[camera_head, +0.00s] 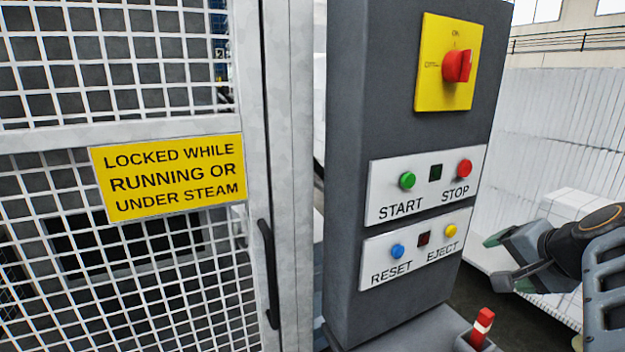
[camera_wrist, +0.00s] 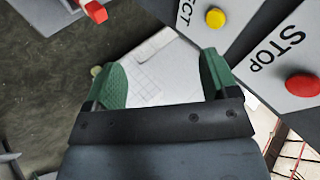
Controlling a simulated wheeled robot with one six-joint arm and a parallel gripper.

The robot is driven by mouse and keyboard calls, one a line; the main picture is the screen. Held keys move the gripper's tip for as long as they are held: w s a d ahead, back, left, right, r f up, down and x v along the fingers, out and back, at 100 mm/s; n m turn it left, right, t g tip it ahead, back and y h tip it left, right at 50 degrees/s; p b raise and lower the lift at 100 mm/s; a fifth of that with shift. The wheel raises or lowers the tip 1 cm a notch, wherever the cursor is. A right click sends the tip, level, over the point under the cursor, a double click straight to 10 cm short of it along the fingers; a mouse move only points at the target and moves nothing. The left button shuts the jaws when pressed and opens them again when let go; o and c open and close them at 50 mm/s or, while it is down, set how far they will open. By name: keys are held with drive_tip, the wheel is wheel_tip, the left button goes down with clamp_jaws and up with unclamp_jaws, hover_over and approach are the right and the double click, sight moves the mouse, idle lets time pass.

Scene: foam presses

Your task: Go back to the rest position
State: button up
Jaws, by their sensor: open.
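My gripper (camera_wrist: 160,85) is open and empty, with its two green fingertips apart in the wrist view. In the head view my gripper (camera_head: 498,258) is at the right, beside the grey control column (camera_head: 352,130) and apart from it. The column carries a green START button (camera_head: 407,180), a red STOP button (camera_head: 464,167), a blue RESET button (camera_head: 398,251) and a yellow EJECT button (camera_head: 450,230). The yellow button (camera_wrist: 215,18) and red button (camera_wrist: 302,85) also show in the wrist view, to the right of the fingers.
A mesh gate (camera_head: 80,255) with a yellow warning sign (camera_head: 170,178) and a dark handle (camera_head: 268,272) stands at the left. A red-and-white post (camera_head: 482,328) stands low in front. White blocks (camera_head: 565,135) fill the right.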

drive_tip(key=s+a+f+n+g, duration=0.2)
drive_tip(key=a+f+n, duration=0.1)
drive_tip(key=a+f, duration=0.2)
drive_tip(key=s+a+f+n+g, duration=0.1)
drive_tip(key=s+a+f+n, duration=0.1)
drive_tip(key=a+f, duration=0.3)
drive_tip(key=s+a+f+n+g+h, duration=0.1)
drive_tip(key=a+f+n, duration=0.3)
drive_tip(key=f, duration=0.5)
drive_tip(key=shift+s+a+n+g, duration=0.4)
drive_tip(key=shift+s+n+g, duration=0.2)
drive_tip(key=shift+s+g, duration=0.25)
drive_tip(key=a+n, duration=0.1)
drive_tip(key=a, duration=0.1)
drive_tip(key=a+n, duration=0.1)
drive_tip(key=a, duration=0.1)
drive_tip(key=shift+s+r+y, duration=0.1)
drive_tip(key=shift+y, duration=0.2)
drive_tip(key=shift+c, duration=0.5)
